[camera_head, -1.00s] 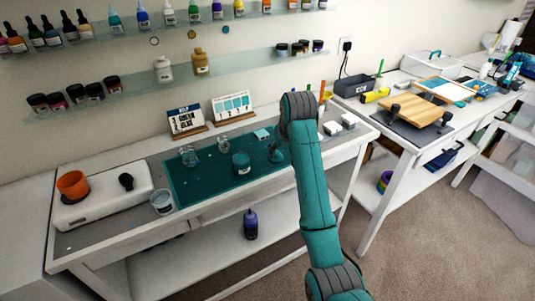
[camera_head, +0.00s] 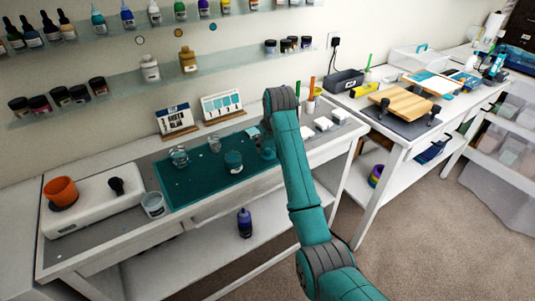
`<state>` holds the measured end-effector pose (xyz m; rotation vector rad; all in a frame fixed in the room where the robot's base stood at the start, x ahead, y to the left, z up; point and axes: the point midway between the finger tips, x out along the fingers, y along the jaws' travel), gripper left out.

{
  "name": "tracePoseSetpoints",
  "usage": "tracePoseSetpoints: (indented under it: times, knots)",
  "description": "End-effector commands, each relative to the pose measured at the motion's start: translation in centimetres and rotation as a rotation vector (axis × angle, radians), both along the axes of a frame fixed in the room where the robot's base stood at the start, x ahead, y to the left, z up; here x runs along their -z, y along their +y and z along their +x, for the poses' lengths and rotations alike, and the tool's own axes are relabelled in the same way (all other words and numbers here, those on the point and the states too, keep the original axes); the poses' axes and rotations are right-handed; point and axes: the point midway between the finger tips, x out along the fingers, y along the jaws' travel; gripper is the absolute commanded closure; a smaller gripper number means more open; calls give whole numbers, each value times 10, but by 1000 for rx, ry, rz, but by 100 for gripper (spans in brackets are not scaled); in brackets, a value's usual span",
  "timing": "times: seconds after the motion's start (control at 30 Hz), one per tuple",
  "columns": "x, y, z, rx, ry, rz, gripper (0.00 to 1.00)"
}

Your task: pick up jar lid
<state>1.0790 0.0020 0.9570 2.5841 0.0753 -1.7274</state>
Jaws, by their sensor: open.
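A teal jar (camera_head: 233,163) with a pale label stands on the teal mat (camera_head: 190,189) on the white workbench. I cannot make out clearly whether a lid sits on it, and no separate jar lid can be told apart. My arm reaches over the bench from the lower right. My gripper (camera_head: 267,149) is small and partly hidden beside my arm, over the right part of the mat. It is open and appears to be right of the teal jar, apart from it.
Clear glass jars (camera_head: 179,156) stand behind the teal jar. A clear cup (camera_head: 153,204) stands at the mat's left edge. An orange pot (camera_head: 61,191) sits on a white device at left. White blocks (camera_head: 323,124) lie right of my arm. Cards (camera_head: 222,105) stand at the back.

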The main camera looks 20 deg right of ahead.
Motion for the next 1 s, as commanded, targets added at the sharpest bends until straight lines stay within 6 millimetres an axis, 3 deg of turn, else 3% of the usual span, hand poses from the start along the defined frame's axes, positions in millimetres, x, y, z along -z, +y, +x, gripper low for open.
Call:
tracePoseSetpoints:
  times: [0.2,0.47,0.5,0.67,1.0]
  knots:
    - [23,-1,11,0,1,0,44]
    - [25,-1,12,-1,-1,0,44]
    - [25,-1,12,-1,0,0,46]
    - [25,-1,12,-1,0,0,86]
    - [25,-1,12,-1,0,0,89]
